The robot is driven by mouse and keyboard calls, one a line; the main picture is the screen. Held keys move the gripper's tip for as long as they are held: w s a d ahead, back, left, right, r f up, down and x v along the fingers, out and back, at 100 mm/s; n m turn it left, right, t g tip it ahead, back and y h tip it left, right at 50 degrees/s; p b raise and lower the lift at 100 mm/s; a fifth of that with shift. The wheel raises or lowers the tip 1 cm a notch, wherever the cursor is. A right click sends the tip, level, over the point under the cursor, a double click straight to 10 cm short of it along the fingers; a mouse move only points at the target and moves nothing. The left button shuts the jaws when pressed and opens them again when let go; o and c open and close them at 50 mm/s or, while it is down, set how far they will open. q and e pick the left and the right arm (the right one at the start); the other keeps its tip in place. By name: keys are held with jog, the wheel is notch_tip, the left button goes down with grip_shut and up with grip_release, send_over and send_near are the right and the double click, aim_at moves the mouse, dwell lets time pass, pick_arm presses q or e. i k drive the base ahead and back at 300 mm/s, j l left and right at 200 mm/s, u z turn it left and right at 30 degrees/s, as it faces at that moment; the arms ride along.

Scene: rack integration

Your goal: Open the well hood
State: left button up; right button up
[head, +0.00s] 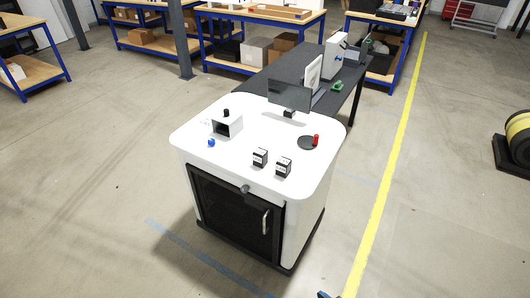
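A white cabinet (190,141) with rounded corners stands in the middle of the head view. On its top left sits a small white housing (238,120) with a dark front opening and a black knob (226,113) on top. It may be the well hood, but I cannot tell for sure. A dark round disc (304,144) with a red upright piece (316,140) is at the top right. Neither of my grippers shows.
A blue knob (211,143) and two small black-and-white boxes (260,157) (283,167) are on the cabinet top. A dark screen (289,95) stands at its back edge. The cabinet front has a black door (230,213) with a handle (265,222). A dark table (345,88) stands behind. Floor in front is clear.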

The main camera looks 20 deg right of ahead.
aim_at(234, 120)
jog(key=i+j, duration=0.15)
jog(key=i, duration=0.35)
jog(key=i+j, duration=0.15)
jog(key=i, duration=0.3)
jog(key=j+u, duration=0.05)
